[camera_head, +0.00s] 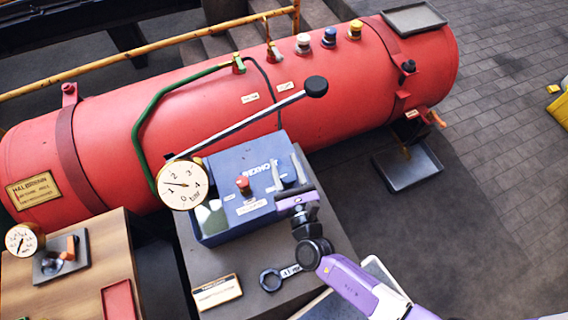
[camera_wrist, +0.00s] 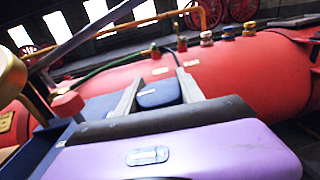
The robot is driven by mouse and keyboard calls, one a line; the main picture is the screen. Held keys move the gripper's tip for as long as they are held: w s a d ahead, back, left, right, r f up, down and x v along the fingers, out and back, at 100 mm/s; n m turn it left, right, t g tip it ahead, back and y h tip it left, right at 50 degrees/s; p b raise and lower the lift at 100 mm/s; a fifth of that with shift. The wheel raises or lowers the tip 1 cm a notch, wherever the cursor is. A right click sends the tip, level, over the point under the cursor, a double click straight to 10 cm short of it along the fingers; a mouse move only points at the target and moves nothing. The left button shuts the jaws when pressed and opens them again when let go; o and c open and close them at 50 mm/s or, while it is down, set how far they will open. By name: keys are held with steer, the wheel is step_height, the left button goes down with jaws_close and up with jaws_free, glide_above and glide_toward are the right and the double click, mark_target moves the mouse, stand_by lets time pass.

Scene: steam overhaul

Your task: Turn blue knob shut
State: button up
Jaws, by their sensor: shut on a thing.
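The blue knob (camera_head: 288,180) is on the right part of the top of a blue box (camera_head: 225,165). My gripper (camera_head: 286,165) reaches over the box from the front right, its two fingers on either side of the knob. In the wrist view the blue knob (camera_wrist: 158,95) fills the space between the fingers of my gripper (camera_wrist: 160,90), which is shut on it. The knob's underside and its turn angle are hidden. A red knob (camera_head: 243,184) stands to the left on the same box and shows in the wrist view (camera_wrist: 67,104).
A round gauge (camera_head: 184,184) is at the box's left front corner. A long lever (camera_head: 250,118) slants above the box. The red boiler (camera_head: 120,140) lies behind, with white, blue and yellow caps (camera_head: 329,38). A ring spanner (camera_head: 270,280) lies in front.

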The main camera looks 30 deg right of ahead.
steer(key=shift+o, duration=0.2)
steer(key=shift+d+m+h, duration=0.1)
steer(key=shift+m+h, duration=0.3)
steer(key=shift+h, duration=0.2)
steer(key=shift+c, duration=0.2)
steer(key=o, duration=1.4)
steer(key=shift+s, duration=0.15)
steer(key=v, duration=0.7)
steer(key=shift+s+a+r+b, duration=0.1)
steer(key=shift+s+a+b, duration=0.15)
steer(key=shift+b, duration=0.05)
